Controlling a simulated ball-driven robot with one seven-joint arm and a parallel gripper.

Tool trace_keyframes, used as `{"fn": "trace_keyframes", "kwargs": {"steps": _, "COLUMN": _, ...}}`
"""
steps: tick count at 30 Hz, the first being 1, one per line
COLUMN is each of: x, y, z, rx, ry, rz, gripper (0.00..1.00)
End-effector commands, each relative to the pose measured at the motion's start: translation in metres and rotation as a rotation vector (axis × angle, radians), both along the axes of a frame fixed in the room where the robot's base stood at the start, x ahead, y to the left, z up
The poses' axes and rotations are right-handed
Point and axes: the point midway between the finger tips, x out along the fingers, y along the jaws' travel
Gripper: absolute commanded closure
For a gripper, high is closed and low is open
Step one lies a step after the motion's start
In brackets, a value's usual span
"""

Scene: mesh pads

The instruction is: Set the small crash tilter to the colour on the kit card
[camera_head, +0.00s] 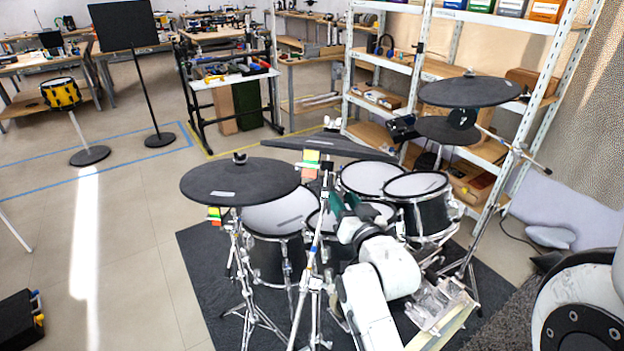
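A tilted black cymbal pad (325,147) stands at the middle of the drum kit, seen nearly edge-on. A tag with coloured bands (310,163), green, orange and red among them, sits under it by its stand. A second round cymbal pad (240,183) is at the left, with a similar coloured tag (214,214) under its left edge. I cannot tell which is the small crash. No kit card can be made out. My gripper (346,203), with dark green fingers, is below and right of the middle pad, over the drums. Its finger gap is unclear.
Mesh drum pads (415,184) surround my gripper, with chrome stands close by. More cymbal pads (468,92) stand at the right, before a shelf (440,68). A black music stand (124,26) and a yellow drum (61,93) are back left. The left floor is mostly open.

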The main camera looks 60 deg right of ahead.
Motion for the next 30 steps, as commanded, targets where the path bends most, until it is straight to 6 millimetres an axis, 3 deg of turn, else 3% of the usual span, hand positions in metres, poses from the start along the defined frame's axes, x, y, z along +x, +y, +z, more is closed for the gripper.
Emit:
{"fn": "trace_keyframes", "kwargs": {"steps": 15, "x": 0.060, "y": -0.060, "z": 0.000, "rx": 0.000, "ry": 0.004, "rz": 0.002, "gripper": 0.62}}
{"fn": "trace_keyframes", "kwargs": {"steps": 30, "x": 0.069, "y": -0.069, "z": 0.000, "rx": 0.000, "ry": 0.003, "rz": 0.002, "gripper": 0.63}}
